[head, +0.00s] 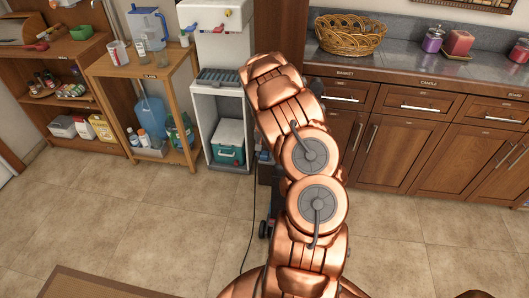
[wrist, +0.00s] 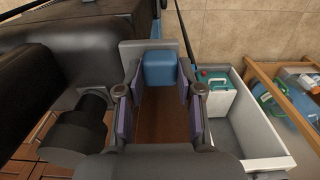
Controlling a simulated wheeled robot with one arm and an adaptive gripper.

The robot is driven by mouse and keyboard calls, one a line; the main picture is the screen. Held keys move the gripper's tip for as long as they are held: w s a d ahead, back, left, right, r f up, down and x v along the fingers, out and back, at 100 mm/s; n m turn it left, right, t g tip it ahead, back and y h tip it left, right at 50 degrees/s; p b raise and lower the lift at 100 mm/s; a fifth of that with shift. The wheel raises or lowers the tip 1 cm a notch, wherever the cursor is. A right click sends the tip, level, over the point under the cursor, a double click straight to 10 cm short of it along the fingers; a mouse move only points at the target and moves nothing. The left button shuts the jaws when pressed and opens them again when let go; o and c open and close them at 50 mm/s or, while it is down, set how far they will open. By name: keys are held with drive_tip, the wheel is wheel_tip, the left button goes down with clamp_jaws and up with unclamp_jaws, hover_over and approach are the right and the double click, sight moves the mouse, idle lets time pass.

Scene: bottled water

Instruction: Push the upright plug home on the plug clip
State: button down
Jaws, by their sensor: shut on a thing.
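A blue block, which looks like the plug (wrist: 160,69), sits between the fingertips of my gripper (wrist: 159,73) in the wrist view. The fingers are shut on its two sides. A grey plate (wrist: 132,47) stands right by the block and looks like part of the plug clip. How deep the plug sits on the clip cannot be told. In the head view a small blue piece (head: 263,156) shows beside my arm, above a dark brown box. My gripper is hidden behind my arm there.
The white water dispenser (head: 217,100) stands just left of my arm, with a teal and white cooler box (head: 229,148) in its lower bay. A dark cord (head: 252,205) runs down to the floor. Wooden shelves (head: 150,70) stand left, cabinets (head: 390,150) right.

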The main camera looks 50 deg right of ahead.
drive_tip(key=c, duration=0.7)
unclamp_jaws()
drive_tip(key=shift+o, duration=0.2)
wheel_tip(320, 180, up, 12)
drive_tip(key=shift+r, duration=0.1)
wheel_tip(320, 180, up, 10)
drive_tip(key=p, duration=0.1)
idle(1.3)
